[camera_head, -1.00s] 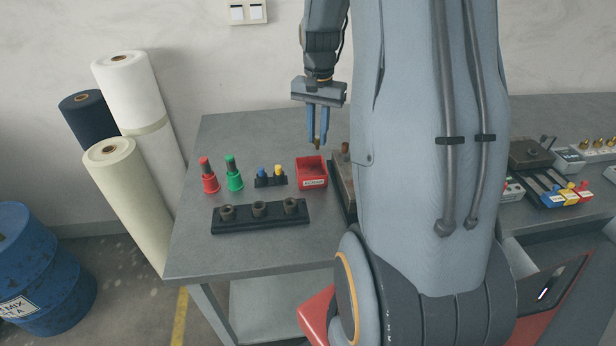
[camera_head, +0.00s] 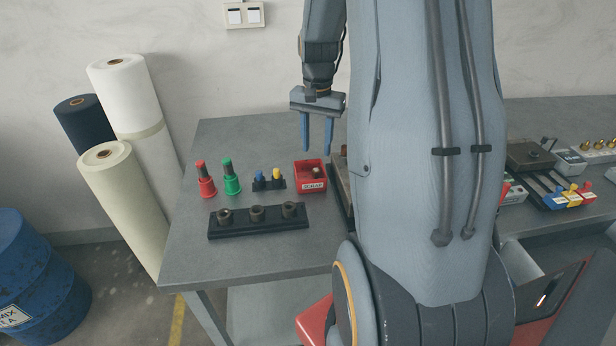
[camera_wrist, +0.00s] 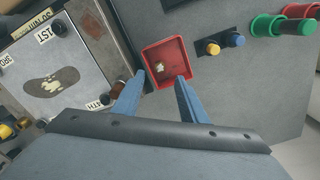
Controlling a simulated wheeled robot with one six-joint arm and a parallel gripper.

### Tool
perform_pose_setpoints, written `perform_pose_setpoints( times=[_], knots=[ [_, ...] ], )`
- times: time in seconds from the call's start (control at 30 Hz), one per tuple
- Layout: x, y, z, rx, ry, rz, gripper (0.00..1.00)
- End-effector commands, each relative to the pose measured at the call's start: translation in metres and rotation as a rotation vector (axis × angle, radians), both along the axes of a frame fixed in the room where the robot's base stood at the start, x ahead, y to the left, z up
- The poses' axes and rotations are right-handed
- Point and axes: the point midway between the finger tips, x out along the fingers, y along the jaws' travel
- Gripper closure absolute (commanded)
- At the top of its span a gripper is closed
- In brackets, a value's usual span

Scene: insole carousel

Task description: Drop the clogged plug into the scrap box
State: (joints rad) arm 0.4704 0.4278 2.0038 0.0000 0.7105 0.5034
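The red scrap box (camera_head: 311,186) stands on the grey table below my gripper. A small brownish plug (camera_head: 315,172) lies inside it; in the wrist view a small pale piece (camera_wrist: 159,67) shows on the floor of the box (camera_wrist: 180,48). My gripper (camera_head: 317,150) is open and empty, its two blue fingers spread apart above the box. In the wrist view its fingertips (camera_wrist: 162,88) frame the near side of the box.
Red (camera_head: 206,185) and green (camera_head: 231,182) bottle-like holders stand left of the box. A small block with blue and yellow tops (camera_head: 268,182) sits between. A black rack (camera_head: 258,222) with three sockets lies in front. A fixture with an insole shape (camera_wrist: 52,87) lies beside the box.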

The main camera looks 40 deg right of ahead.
Motion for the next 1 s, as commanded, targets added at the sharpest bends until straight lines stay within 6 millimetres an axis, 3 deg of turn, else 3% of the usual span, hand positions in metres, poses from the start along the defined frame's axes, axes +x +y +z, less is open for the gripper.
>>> perform_pose_setpoints(
  times=[0.5,1.0],
  knots=[
    [0.001,0.0,0.069,-0.002,-0.003,0.0,0.61],
    [0.0,0.0,0.077,0.0,0.0,0.0,0.61]
  ],
)
